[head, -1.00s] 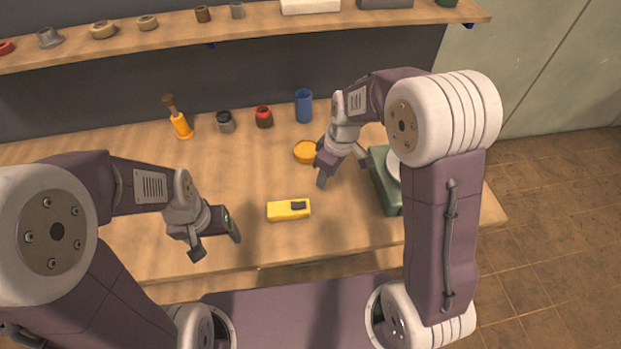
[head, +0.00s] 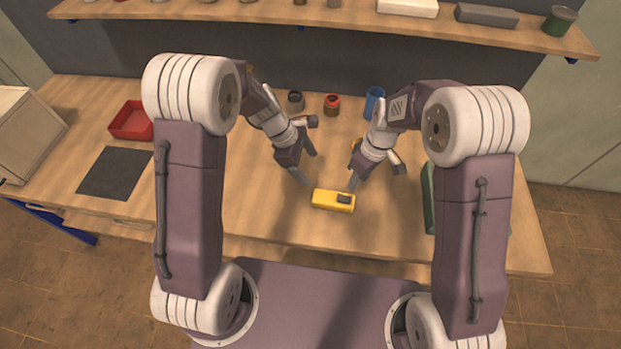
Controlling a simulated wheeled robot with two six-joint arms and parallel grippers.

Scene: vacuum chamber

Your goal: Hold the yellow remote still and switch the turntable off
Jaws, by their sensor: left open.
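The yellow remote (head: 325,199) lies on the wooden table, with a dark button (head: 344,199) near its right end. My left gripper (head: 309,170) is open and empty, just behind the remote's left end. My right gripper (head: 352,187) looks shut, its fingers together, with the tip just behind or above the button; I cannot tell whether it touches. The turntable (head: 428,198) shows only as a green edge on the right; my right arm hides the rest, including its platter.
Dark and red jars (head: 332,104) and a blue cup (head: 374,101) stand at the back. A red tray (head: 131,121) and a dark mat (head: 114,173) lie at the left. A shelf (head: 330,24) hangs above. The table in front of the remote is clear.

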